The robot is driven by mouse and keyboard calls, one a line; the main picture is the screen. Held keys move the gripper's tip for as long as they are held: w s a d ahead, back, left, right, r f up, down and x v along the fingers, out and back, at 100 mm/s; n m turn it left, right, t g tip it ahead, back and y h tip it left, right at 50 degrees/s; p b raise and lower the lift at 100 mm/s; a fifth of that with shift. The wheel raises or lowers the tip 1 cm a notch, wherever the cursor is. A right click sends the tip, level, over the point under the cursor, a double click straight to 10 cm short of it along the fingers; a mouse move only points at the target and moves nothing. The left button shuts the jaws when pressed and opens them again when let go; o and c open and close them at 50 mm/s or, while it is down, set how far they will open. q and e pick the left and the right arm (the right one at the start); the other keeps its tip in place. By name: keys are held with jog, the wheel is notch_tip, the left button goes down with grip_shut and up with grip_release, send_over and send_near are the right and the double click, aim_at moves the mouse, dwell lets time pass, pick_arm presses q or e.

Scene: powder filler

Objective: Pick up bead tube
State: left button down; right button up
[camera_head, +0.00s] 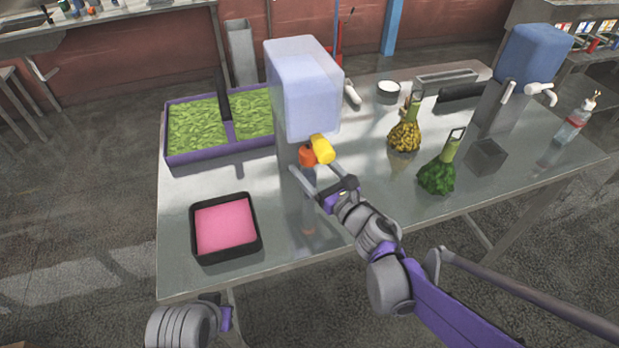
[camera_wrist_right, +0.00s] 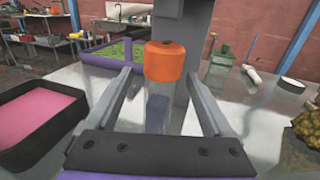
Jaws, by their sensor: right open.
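The bead tube, clear with an orange cap (camera_head: 307,156), stands upright on the table in front of the pale blue-white dispenser (camera_head: 306,90). In the right wrist view the orange cap (camera_wrist_right: 165,62) and clear tube body (camera_wrist_right: 158,112) are plain, with a bluish content low inside. My right gripper (camera_head: 311,174) is open. In the wrist view its fingers lie on both sides of the tube, with gaps visible. My left gripper's fingers are not visible; only grey and purple arm parts show at the bottom left of the head view.
A yellow part (camera_head: 322,149) of the dispenser is close beside the cap. A black tray of pink powder (camera_head: 259,243) is left, a purple-rimmed tray (camera_head: 190,155) of green pieces behind. Yellow (camera_head: 405,138) and green (camera_head: 437,177) bundles stand right. Bare table lies between.

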jog(key=x, duration=0.5)
jog(key=shift+f, duration=0.25)
jog(key=shift+d, duration=0.1)
grip_shut()
dwell(1.0)
